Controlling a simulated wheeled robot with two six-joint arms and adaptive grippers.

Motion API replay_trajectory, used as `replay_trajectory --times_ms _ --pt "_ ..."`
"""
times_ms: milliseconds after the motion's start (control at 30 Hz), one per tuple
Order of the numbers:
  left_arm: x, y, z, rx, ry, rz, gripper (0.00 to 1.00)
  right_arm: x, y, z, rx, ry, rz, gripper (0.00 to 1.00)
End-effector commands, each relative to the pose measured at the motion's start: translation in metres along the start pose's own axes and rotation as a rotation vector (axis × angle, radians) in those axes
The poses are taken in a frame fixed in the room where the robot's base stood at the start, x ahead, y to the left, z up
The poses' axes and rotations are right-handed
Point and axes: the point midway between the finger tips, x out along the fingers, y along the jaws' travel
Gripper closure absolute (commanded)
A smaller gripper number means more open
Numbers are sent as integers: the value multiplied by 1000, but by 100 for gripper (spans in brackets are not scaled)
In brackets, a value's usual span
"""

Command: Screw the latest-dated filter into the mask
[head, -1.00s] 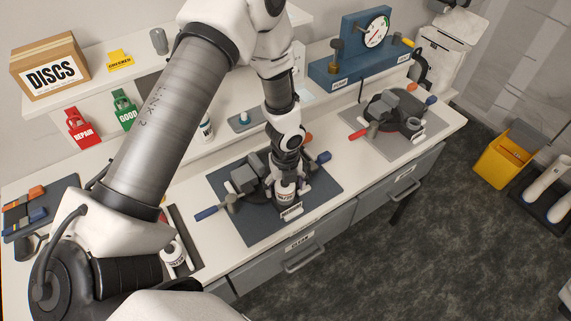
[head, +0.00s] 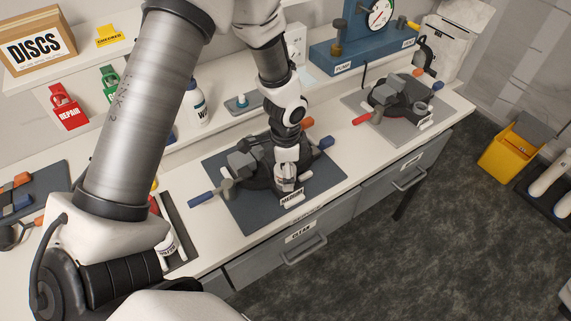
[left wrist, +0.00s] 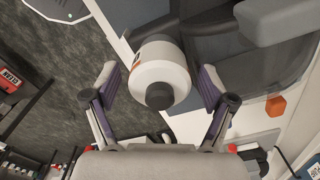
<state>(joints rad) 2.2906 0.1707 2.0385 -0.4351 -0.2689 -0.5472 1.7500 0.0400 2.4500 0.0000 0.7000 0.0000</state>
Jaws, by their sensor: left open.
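The mask (head: 245,162) is dark, with grey parts and a blue-ended strap, and lies on the blue-grey mat (head: 245,222). Its dark body and a grey part (left wrist: 275,20) fill the upper right of the left wrist view. A white round filter (left wrist: 150,60) with a dark centre knob and an orange mark stands against the mask's front. I cannot tell how firmly it is seated. My left gripper (left wrist: 160,78) is open, its fingers on either side of the filter with gaps showing. In the head view the left gripper (head: 287,172) is over the mask's front. My right gripper is not in view.
A second mask (head: 392,98) lies on a grey mat at the right. A blue gauge stand (head: 352,50), a white bottle (head: 197,108) and the DISCS box (head: 38,45) stand behind.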

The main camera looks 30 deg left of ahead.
Motion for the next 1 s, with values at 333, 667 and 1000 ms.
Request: replay_trajectory --times_ms 333,667,1000 --pt "4 0 0 -576 2 -1 17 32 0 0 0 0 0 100" --pt "0 0 0 -965 0 0 17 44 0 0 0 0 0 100" --pt "0 0 0 -963 0 0 84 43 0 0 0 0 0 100"
